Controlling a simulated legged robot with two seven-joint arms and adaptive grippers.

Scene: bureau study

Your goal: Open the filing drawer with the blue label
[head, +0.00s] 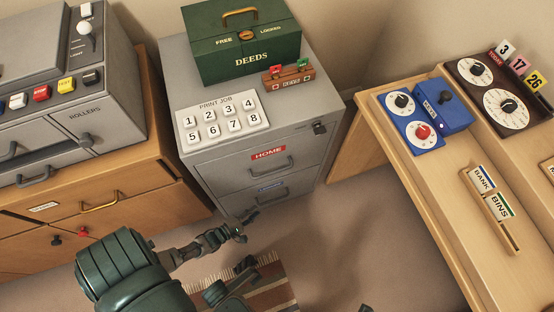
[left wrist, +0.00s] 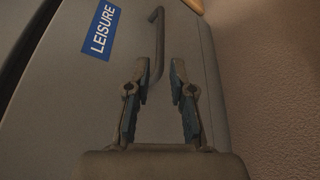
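The grey filing cabinet (head: 225,165) stands at the middle back. Its upper drawer has a red HOME label (head: 268,152). The drawer below has a blue label (head: 270,186), which reads LEISURE in the left wrist view (left wrist: 101,31). Both drawers look closed. My left gripper (head: 243,229) is low in front of the cabinet, and it is open in the left wrist view (left wrist: 160,68). The blue-label drawer's bar handle (left wrist: 158,40) runs down between the two fingertips; I cannot tell whether they touch it. My right gripper cannot be made out.
A green DEEDS box (head: 243,42) and a PRINT JOB keypad (head: 222,120) sit on the cabinet. A wooden cabinet (head: 165,165) stands close on the left. A desk (head: 425,175) with blue dials is on the right. Bare floor (head: 345,235) lies between cabinet and desk.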

